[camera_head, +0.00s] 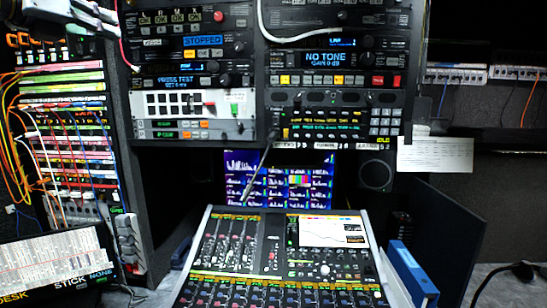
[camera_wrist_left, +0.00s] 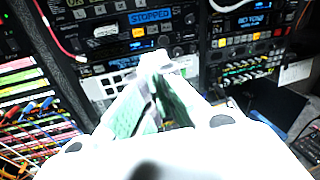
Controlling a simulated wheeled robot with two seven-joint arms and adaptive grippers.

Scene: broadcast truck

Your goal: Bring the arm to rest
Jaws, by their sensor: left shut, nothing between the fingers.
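My left gripper (camera_head: 100,24) shows at the top left edge of the head view, in front of the upper part of the equipment racks. Most of its arm is out of the picture. In the left wrist view the same gripper (camera_wrist_left: 156,62) is large and white, with its fingers shut together at the tips and nothing between them. It points toward the rack panel with the STOPPED display (camera_wrist_left: 150,16). My right gripper is in neither view.
A cable patch bay (camera_head: 70,125) stands on the left. A mixing console (camera_head: 280,262) fills the lower middle, with a monitor (camera_head: 270,180) behind it. A blue binder (camera_head: 412,272) stands right of the console. A white cable (camera_head: 290,38) loops across the upper rack.

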